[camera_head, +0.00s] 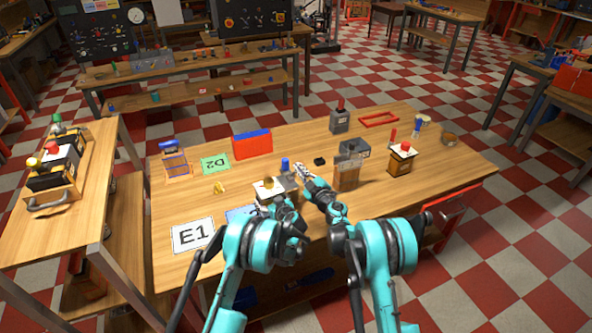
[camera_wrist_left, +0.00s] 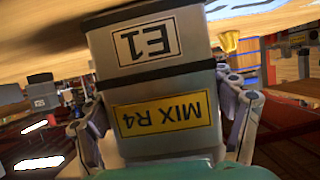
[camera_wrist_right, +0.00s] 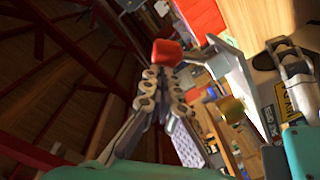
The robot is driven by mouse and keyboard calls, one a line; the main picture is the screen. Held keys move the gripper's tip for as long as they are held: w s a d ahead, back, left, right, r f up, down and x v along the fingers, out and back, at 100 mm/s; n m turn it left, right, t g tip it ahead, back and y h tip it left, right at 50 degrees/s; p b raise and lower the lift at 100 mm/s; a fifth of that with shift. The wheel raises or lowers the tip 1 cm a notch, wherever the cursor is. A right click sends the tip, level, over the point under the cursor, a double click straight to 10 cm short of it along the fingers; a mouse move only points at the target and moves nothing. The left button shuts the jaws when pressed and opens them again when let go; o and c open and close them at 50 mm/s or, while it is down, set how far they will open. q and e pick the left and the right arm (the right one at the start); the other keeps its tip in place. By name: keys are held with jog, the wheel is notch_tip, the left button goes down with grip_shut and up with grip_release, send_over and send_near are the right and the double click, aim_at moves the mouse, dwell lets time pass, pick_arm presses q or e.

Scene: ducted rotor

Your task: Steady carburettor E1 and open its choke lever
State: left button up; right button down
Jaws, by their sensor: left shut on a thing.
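Carburettor E1 (camera_head: 264,198) stands near the front of the table. In the left wrist view its grey body (camera_wrist_left: 155,82) fills the middle, with an "E1" label and a yellow "MIX R4" label, both upside down. My left gripper (camera_wrist_left: 165,105) is shut on it, one finger at each side. My right gripper (camera_head: 299,168) is beside it, to its right, with its fingers close together and nothing seen between them. In the right wrist view a red knob (camera_wrist_right: 166,52) shows just beyond the fingertips (camera_wrist_right: 160,75); I cannot tell whether they touch.
A white E1 card (camera_head: 205,236) and a green D2 card (camera_head: 215,162) lie to the left. A grey-topped unit (camera_head: 351,153) and a red-levered one (camera_head: 402,160) stand to the right of my right gripper. A red-and-blue box (camera_head: 252,146) is behind.

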jog(key=shift+w+d+f, duration=0.2)
jog(key=shift+d+f, duration=0.05)
jog(key=shift+d, duration=0.15)
jog(key=shift+r, duration=0.1)
jog(key=s+d+r, duration=0.3)
jog(key=s+d, duration=0.1)
jog(key=s, duration=0.6)
jog(key=shift+s, duration=0.25)
